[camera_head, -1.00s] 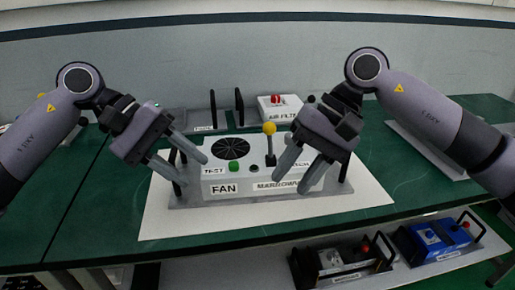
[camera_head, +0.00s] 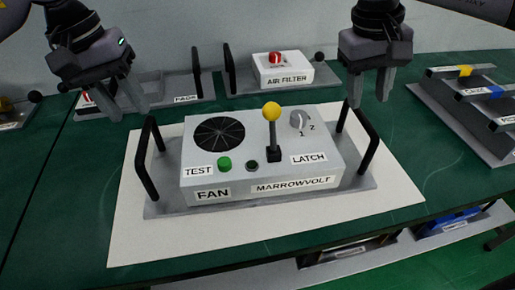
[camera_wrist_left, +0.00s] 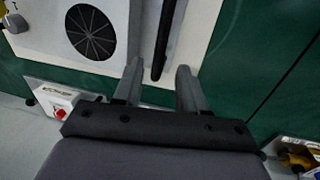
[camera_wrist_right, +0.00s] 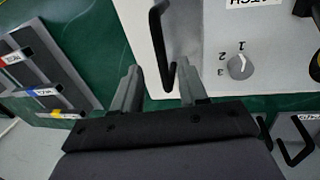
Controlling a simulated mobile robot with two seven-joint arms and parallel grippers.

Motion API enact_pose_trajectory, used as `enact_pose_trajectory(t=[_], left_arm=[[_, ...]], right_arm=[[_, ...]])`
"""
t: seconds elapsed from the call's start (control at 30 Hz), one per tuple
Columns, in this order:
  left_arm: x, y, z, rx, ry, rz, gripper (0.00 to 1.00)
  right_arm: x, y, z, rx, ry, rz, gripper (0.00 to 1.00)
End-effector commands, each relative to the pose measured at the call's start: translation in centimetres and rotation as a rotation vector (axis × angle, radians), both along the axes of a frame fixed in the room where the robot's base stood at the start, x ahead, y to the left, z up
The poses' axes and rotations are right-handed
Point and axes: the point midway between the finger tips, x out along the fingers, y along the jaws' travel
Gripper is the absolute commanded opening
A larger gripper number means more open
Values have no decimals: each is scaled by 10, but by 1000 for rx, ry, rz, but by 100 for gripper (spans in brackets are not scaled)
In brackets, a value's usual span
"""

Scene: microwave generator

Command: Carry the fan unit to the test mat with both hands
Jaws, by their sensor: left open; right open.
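The fan unit (camera_head: 262,152) is a grey box with a round black fan grille, a green TEST button, a yellow-knobbed lever and a LATCH dial. It sits on a grey base plate with a black handle at each end, on the white test mat (camera_head: 170,245). My left gripper (camera_head: 130,112) is open above the left handle (camera_head: 149,160); in the left wrist view that handle (camera_wrist_left: 163,40) lies between its fingers' line, apart from them. My right gripper (camera_head: 369,98) is open above the right handle (camera_head: 368,140); it also shows in the right wrist view (camera_wrist_right: 160,45). Neither gripper holds anything.
The AIR FILTER unit (camera_head: 283,72) and a tray labelled PAGE (camera_head: 185,88) stand behind on the green table. A grey rack with coloured tags (camera_head: 470,100) is at right. Other units are on a lower shelf (camera_head: 440,222).

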Motion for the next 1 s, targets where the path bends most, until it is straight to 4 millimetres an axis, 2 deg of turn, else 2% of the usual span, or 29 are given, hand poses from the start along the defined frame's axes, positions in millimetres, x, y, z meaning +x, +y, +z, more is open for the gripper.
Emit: enact_pose_trajectory(t=[0.17,0.4,0.6,0.97,1.0], left_arm=[[0,-2,-11,0,3,0,41],[0,-9,-45,-1,3,-1,41],[1,-13,-65,-1,1,1,41],[1,-14,-70,-2,0,1,41],[1,-14,-70,-2,0,1,35]], right_arm=[[0,-2,-11,-1,3,-1,43],[0,-9,-45,0,3,-2,43],[1,-13,-66,2,2,-2,43],[1,-14,-70,2,0,-2,43],[1,-14,-70,2,0,-2,36]])
